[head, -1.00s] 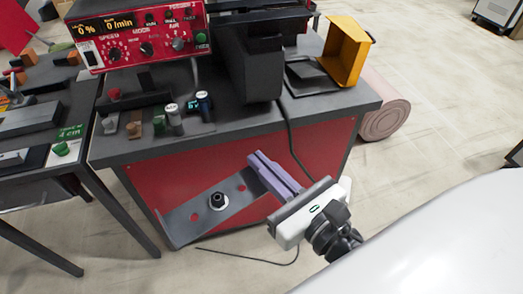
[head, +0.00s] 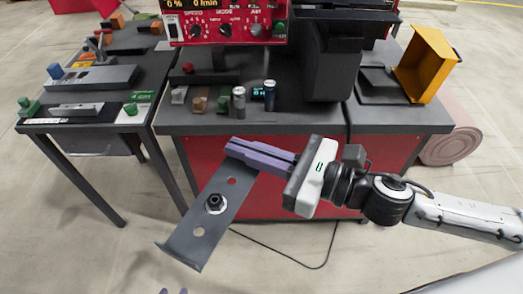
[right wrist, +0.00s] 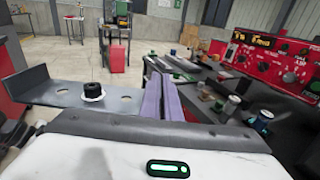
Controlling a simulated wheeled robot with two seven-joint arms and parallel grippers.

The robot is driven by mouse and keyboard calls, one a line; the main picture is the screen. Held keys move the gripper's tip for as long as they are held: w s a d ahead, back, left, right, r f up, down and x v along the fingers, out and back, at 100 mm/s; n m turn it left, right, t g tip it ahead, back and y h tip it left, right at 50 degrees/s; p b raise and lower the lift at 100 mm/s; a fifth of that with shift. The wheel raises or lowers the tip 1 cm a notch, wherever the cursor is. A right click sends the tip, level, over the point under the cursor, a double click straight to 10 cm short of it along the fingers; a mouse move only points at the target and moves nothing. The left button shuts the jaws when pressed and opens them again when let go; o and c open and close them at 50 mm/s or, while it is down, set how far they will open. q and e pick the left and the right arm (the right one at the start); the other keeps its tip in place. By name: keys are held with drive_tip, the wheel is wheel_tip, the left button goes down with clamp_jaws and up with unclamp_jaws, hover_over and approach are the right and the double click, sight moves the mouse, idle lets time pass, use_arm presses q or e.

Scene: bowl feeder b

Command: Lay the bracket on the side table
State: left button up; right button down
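The right wrist view also shows the bracket (right wrist: 60,91) reaching left from the fingers. The side table (head: 60,123), dark with thin legs, stands at the left, apart from the bracket.
The side table carries grey blocks (head: 95,76) and green-knobbed parts (head: 131,109). The bench (head: 300,119) holds a red control box (head: 225,25), small knobbed parts and a yellow bin (head: 425,65). A cable (head: 320,262) lies on the floor.

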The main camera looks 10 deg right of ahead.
sight(225, 160)
drive_tip(key=shift+w+a+r+n+g+y, duration=0.2)
drive_tip(key=shift+a+n+g+y, duration=0.2)
drive_tip(key=shift+a+g, duration=0.15)
drive_tip(key=shift+w+a+r+n+g+y, duration=0.15)
drive_tip(key=shift+a+n+g+y, duration=0.1)
drive_tip(key=shift+a+n+g, duration=0.3)
drive_tip(key=shift+w+a+r+n+g+y, duration=0.25)
drive_tip(key=shift+a+g+y, duration=0.15)
drive_tip(key=shift+a, duration=0.3)
use_arm(q)
drive_tip(key=shift+c, duration=0.8)
drive_tip(key=shift+s, duration=0.1)
use_arm(e)
drive_tip(key=shift+a+f, duration=0.1)
